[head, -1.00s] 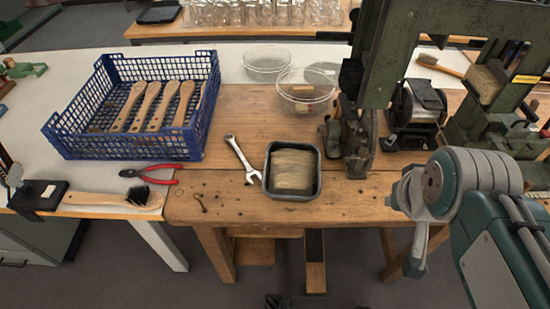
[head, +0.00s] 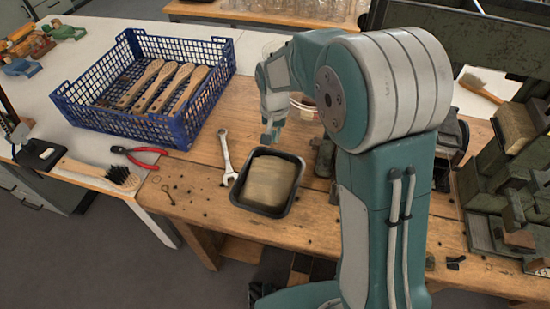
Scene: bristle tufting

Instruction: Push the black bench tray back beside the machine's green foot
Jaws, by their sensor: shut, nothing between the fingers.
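The black bench tray (head: 243,205) lies near the front edge of the wooden bench, tilted in the picture, with a bundle of tan bristle (head: 268,182) in it. My gripper (head: 268,139) is shut and empty, pointing down just behind the tray's far rim. I cannot tell whether it touches the tray or the bench. The machine's green foot (head: 325,157) stands to the right of the tray, partly hidden behind my arm, with a gap between them. Much of the machine is hidden by my arm.
An open-ended wrench (head: 227,160) lies close to the tray's left side. A blue crate (head: 190,128) with wooden brush handles stands at the back left. Red pliers (head: 138,156) and a black-bristled brush (head: 100,174) lie at the left.

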